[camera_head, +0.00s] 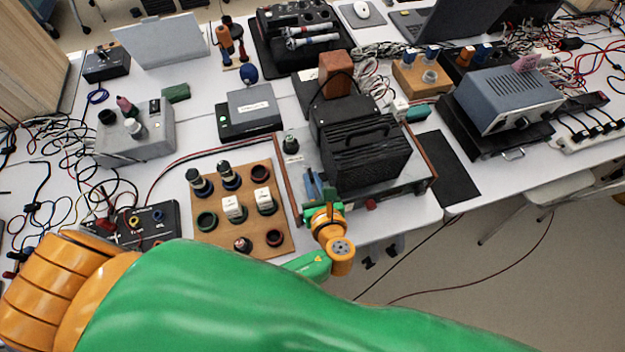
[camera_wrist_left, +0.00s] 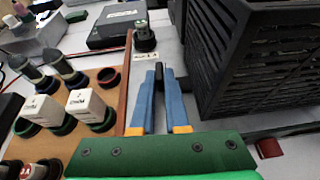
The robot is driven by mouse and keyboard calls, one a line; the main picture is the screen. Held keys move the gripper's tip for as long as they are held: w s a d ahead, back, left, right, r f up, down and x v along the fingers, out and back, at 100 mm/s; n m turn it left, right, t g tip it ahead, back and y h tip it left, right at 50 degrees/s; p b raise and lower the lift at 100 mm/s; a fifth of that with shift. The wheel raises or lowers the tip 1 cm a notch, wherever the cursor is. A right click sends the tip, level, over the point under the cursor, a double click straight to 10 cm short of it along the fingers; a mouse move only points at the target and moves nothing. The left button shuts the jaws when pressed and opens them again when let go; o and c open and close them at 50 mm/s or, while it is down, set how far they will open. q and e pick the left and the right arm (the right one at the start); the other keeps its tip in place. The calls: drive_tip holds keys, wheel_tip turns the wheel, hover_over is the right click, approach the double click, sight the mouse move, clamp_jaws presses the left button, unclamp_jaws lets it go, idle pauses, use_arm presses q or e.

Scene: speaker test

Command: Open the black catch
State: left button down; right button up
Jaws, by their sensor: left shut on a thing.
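My left gripper (camera_head: 313,184) reaches in beside the left side of the black slatted box (camera_head: 366,150). In the left wrist view its two blue fingers (camera_wrist_left: 160,76) are close together, shut on a small dark piece, the black catch (camera_wrist_left: 159,71), which shows as a narrow strip between the fingertips. Most of the catch is hidden by the fingers. In the head view the catch cannot be made out. The slatted box also shows in the left wrist view (camera_wrist_left: 262,75), just right of the fingers and apart from them. My right gripper is not in view.
A wooden board (camera_head: 217,222) with several knobs and white blocks lies left of my gripper. A small dark knob (camera_head: 290,145) stands beyond the fingers. A grey box (camera_head: 250,112) sits behind, and a dark mat (camera_head: 447,165) lies at the right. Loose cables cover the left.

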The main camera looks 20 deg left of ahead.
use_arm(q)
drive_tip(key=shift+w+r, duration=0.15)
drive_tip(key=shift+r, duration=0.05)
drive_tip(key=c, duration=0.9)
unclamp_jaws()
drive_tip(key=shift+a+f, duration=0.1)
drive_tip(key=shift+f, duration=0.05)
drive_tip(key=v, duration=0.7)
